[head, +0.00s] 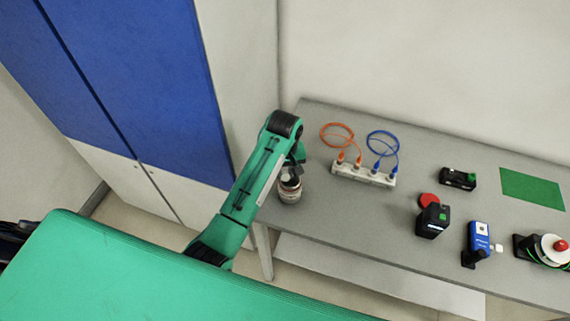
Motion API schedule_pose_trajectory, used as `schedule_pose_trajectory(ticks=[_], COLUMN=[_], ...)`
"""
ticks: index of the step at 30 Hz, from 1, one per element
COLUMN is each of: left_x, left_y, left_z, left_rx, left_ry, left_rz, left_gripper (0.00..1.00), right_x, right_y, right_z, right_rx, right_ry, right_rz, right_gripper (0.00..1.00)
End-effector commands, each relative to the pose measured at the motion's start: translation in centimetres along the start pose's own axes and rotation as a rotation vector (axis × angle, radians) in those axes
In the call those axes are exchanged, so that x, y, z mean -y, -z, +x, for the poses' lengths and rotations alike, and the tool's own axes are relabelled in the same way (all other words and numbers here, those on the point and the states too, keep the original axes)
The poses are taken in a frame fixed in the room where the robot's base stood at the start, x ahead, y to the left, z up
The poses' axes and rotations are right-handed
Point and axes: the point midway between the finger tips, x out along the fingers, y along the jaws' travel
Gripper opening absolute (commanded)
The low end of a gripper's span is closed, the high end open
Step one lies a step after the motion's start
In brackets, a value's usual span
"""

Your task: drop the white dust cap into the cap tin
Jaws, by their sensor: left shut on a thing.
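The cap tin (290,195) is a small round open can with a pale band, standing upright near the left end of the grey bench. My left gripper (293,171) is right over the tin's mouth, pointing down, partly hidden by its own wrist. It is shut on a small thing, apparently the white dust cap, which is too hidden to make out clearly. Whether it touches the tin's rim I cannot tell. My right gripper is not in view.
A white socket strip (363,174) with an orange cable (337,136) and a blue cable (383,145) lies right of the tin. Black devices, a blue device (479,237), a white reel (551,249) and a green mat (532,188) stand further right. Blue-and-white cabinets are at left.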

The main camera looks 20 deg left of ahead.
Motion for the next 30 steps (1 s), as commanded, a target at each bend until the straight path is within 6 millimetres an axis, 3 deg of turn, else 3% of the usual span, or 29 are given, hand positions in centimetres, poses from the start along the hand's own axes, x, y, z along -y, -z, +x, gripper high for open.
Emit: schedule_pose_trajectory(ticks=[6,13,14,17,26,30], left_x=[0.0,0.0,0.0,0.0,0.0,-0.2], left_y=[0.0,0.0,0.0,0.0,0.1,0.7], left_z=[1.0,1.0,1.0,1.0,0.9,0.0], left_rx=[0.000,-0.001,-0.001,-0.001,-0.001,-0.002], left_ry=[0.000,0.000,0.000,0.000,-0.001,-0.002], left_rz=[0.000,0.000,0.000,0.000,0.000,0.000], left_gripper=[0.00,0.00,0.27,0.47,0.49,0.49], right_x=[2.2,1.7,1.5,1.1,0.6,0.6], right_y=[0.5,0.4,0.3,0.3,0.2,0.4], right_z=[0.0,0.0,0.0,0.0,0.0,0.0], right_rx=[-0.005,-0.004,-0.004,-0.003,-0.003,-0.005], right_ry=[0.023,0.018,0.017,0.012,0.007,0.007], right_rz=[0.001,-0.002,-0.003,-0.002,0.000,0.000], right_gripper=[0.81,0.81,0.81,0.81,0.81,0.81])
